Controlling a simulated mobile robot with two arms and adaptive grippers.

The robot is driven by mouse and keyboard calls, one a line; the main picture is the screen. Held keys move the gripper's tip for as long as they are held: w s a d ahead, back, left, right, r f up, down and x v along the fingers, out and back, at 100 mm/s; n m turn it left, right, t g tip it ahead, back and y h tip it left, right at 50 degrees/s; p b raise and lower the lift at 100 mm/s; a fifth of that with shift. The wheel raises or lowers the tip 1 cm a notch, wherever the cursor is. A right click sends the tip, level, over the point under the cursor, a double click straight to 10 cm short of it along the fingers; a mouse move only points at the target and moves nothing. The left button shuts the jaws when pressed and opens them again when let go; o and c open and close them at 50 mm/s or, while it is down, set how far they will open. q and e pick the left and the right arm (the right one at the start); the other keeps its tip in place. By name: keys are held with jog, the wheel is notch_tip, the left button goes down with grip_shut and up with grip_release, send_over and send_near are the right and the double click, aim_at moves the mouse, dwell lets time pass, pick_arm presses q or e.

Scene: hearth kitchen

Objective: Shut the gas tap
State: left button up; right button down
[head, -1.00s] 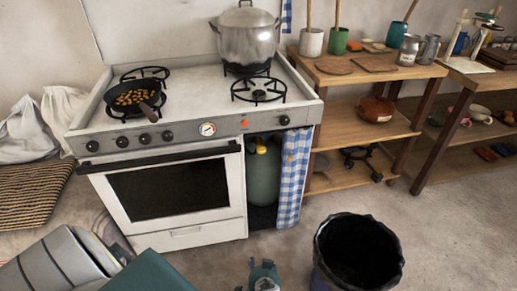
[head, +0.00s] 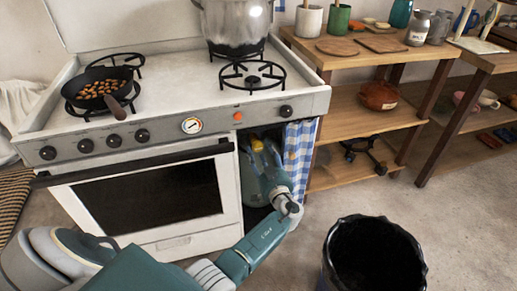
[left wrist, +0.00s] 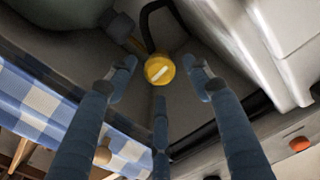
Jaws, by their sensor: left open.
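The yellow gas tap knob (left wrist: 159,69), with a white bar across its face, sits in the left wrist view at the end of a dark hose. It also shows as a small yellow patch in the head view (head: 257,144), inside the open bay right of the oven. My left gripper (left wrist: 160,82) is open, its three fingers spread around the line to the knob; I cannot tell whether any fingertip touches it. In the head view this gripper (head: 257,165) reaches into the bay and hides most of the gas bottle. The greenish bottle (left wrist: 60,12) shows at the wrist view's upper left.
A blue checked curtain (head: 299,150) hangs at the bay's right edge, close beside my left arm. The white stove (head: 160,130) carries a pan of nuts (head: 97,88) and a steel pot (head: 235,22). A black-lined bin (head: 373,255) stands on the floor at right.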

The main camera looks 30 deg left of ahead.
pick_arm(q)
jog(key=shift+x, duration=1.45)
pick_arm(e)
jog(key=shift+r, duration=0.5)
pick_arm(q)
jog(key=c, duration=1.2)
jog(key=shift+o, duration=0.2)
pick_arm(e)
jog(key=shift+f, duration=0.1)
